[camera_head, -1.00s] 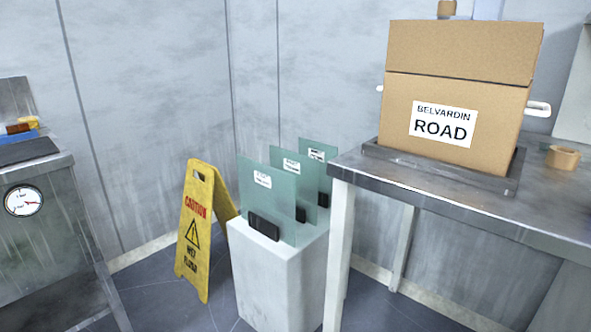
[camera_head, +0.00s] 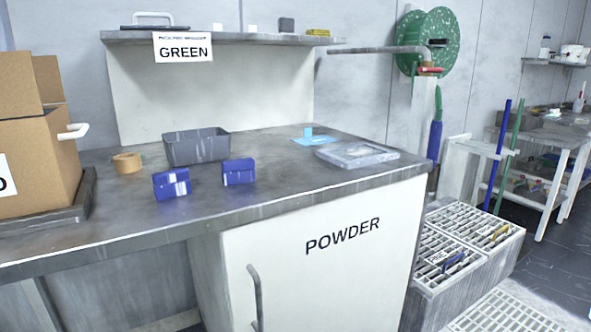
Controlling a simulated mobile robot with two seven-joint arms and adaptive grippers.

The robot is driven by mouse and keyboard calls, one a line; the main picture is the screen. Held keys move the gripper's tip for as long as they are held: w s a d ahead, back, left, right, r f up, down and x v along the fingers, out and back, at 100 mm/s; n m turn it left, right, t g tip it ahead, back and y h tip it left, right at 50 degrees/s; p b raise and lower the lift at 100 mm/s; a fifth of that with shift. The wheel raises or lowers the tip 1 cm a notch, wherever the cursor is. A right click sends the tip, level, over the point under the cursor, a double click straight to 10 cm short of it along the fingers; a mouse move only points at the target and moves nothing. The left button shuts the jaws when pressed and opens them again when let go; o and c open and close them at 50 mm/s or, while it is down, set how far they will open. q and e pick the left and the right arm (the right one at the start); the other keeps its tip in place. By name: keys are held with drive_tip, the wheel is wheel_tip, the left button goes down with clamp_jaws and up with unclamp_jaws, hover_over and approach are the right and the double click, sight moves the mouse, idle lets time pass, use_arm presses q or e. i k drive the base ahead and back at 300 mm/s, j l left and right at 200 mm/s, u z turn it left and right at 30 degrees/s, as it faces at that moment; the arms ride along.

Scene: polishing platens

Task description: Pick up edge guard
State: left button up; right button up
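Neither of my grippers is in view. I cannot tell for sure which thing is the edge guard. Two small dark blue blocks, each like a pouch, stand on the grey worktop: a left one (camera_head: 171,184) with a pale label and a right one (camera_head: 239,172). They stand a little apart, in front of a grey open bin (camera_head: 196,147). A light blue piece (camera_head: 309,138) with an upright tab lies farther right on the worktop. Nothing holds any of these.
A cardboard box (camera_head: 38,145) stands at the left, with a tape roll (camera_head: 127,163) beside it. A grey flat tray (camera_head: 357,154) lies near the worktop's right end. A shelf (camera_head: 240,38) overhangs the back. Slatted crates (camera_head: 466,243) stand right of the POWDER cabinet (camera_head: 330,270). The worktop's front strip is clear.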

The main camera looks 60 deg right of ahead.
sight(238, 171)
drive_tip(key=z, duration=1.55)
drive_tip(key=k+u, duration=0.2)
drive_tip(key=u, duration=1.85)
drive_tip(key=k+z, duration=0.1)
drive_tip(key=z, duration=1.9)
drive_tip(key=i+l+u, duration=0.1)
drive_tip(key=l, duration=0.25)
drive_tip(key=i, duration=0.05)
